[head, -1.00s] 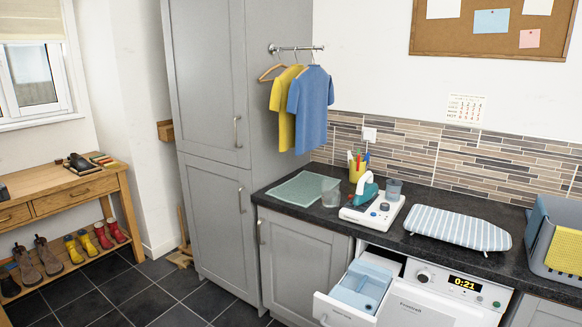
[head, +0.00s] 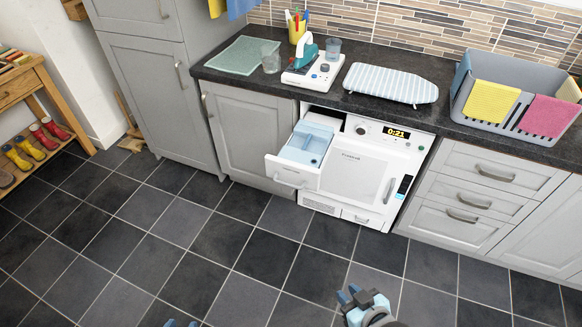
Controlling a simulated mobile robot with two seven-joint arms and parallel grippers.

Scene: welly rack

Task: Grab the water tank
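The water tank (head: 308,144) is light blue and sits in the pulled-out drawer (head: 291,171) at the upper left of the white dryer (head: 356,169). My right gripper (head: 348,292) is at the bottom of the head view, well below and apart from the tank. Its two blue fingertips stand apart with nothing between them.
The dark worktop (head: 330,98) above the dryer holds a steam-iron-like appliance (head: 312,70), a striped board (head: 391,83), a glass (head: 271,60) and a grey basket (head: 462,100) with cloths. Grey cupboards flank the dryer. The tiled floor (head: 240,225) in front is clear.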

